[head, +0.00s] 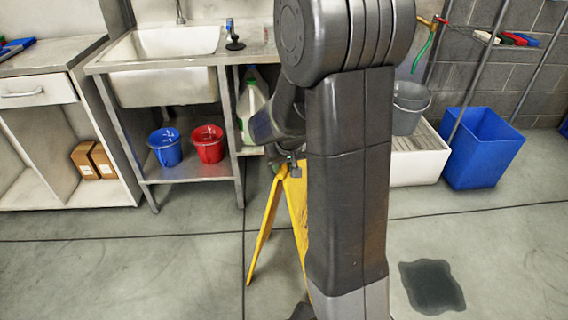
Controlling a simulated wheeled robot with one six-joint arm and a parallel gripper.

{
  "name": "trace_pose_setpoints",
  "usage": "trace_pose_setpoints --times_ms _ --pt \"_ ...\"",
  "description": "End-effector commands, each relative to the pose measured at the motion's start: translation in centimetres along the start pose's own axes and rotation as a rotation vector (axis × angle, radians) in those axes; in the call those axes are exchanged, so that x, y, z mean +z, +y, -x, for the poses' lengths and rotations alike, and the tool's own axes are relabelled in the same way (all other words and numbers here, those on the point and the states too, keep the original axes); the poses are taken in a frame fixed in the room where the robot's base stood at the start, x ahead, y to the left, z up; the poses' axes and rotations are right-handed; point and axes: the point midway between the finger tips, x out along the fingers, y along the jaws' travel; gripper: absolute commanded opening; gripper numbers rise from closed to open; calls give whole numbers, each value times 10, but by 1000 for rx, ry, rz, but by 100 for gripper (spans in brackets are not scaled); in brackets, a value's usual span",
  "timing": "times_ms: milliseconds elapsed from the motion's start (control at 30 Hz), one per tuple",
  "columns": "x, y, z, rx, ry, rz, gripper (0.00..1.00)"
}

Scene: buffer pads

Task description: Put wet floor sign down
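The yellow wet floor sign (264,232) hangs or stands upright with its two legs spread apart, just left of my arm in the head view. My gripper (289,165) is at the top edge of the sign and appears closed around it. My arm hides the right part of the sign and the foot of its right leg. The left leg's foot shows near the floor, but I cannot tell whether it touches. A dark wet patch (432,287) lies on the grey floor to the right of my arm.
A sink bench (110,62) with a blue bucket (165,147) and a red bucket (208,144) below stands behind on the left. A blue bin (484,148) and a white floor basin (418,164) stand at the back right. The front floor is mostly clear.

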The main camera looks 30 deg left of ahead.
Motion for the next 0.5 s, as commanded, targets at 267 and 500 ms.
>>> trace_pose_setpoints --times_ms 267,500 --pt "-4 0 60 -1 3 1 42" --pt "-4 0 106 0 5 1 42"
